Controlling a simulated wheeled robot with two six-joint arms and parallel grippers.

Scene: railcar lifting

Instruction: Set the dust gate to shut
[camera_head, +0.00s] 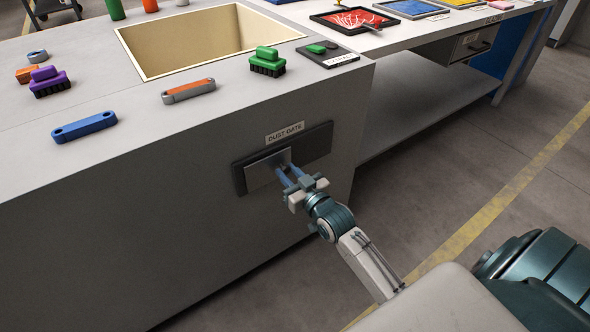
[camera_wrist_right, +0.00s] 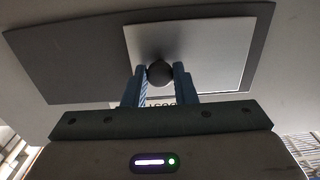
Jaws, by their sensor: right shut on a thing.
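The dust gate is a light metal plate (camera_head: 262,170) on a dark backing panel (camera_head: 318,143), on the front face of the grey bench, under a "DUST GATE" label (camera_head: 285,132). The plate covers the left part of the panel in the head view. My right gripper (camera_head: 286,173) is at the plate, its blue fingers shut on a dark round knob (camera_wrist_right: 160,73), which shows in the right wrist view. In that view the plate (camera_wrist_right: 205,45) lies toward the right of the panel (camera_wrist_right: 60,60). My left gripper is not in view.
On the bench top are a rectangular bin opening (camera_head: 150,68), a green brush (camera_head: 267,62), a purple brush (camera_head: 49,82), a blue link (camera_head: 84,126) and an orange-grey link (camera_head: 188,91). Picture trays (camera_head: 352,20) lie on the far table. Floor right of the bench is clear.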

